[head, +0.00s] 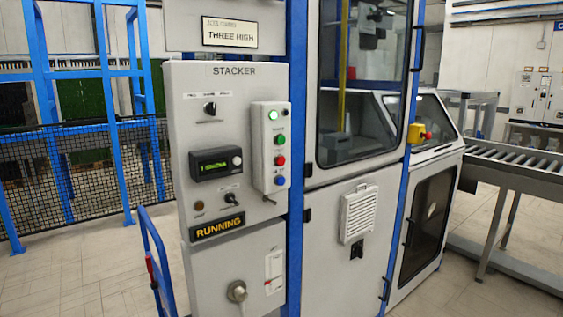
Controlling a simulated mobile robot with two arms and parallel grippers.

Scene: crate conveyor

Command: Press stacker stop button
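The grey stacker control panel (228,150) stands upright in the middle left of the head view, with the word STACKER at its top. A small button box (265,150) is on its right side. From top to bottom it carries a lit whitish-green lamp or button (272,115), a green button (280,139), a red button (280,160) and a blue button (280,181). The small labels beside them are too blurred to read. A sign (218,226) below reads RUNNING. Neither of my grippers is in view.
A machine cabinet (340,235) with windowed doors stands right of the panel, with a red-and-yellow emergency stop (420,133) on its blue post. A roller conveyor (520,165) is at the right. A blue hand truck (155,255) stands at the panel's lower left. Floor (90,275) at left is clear.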

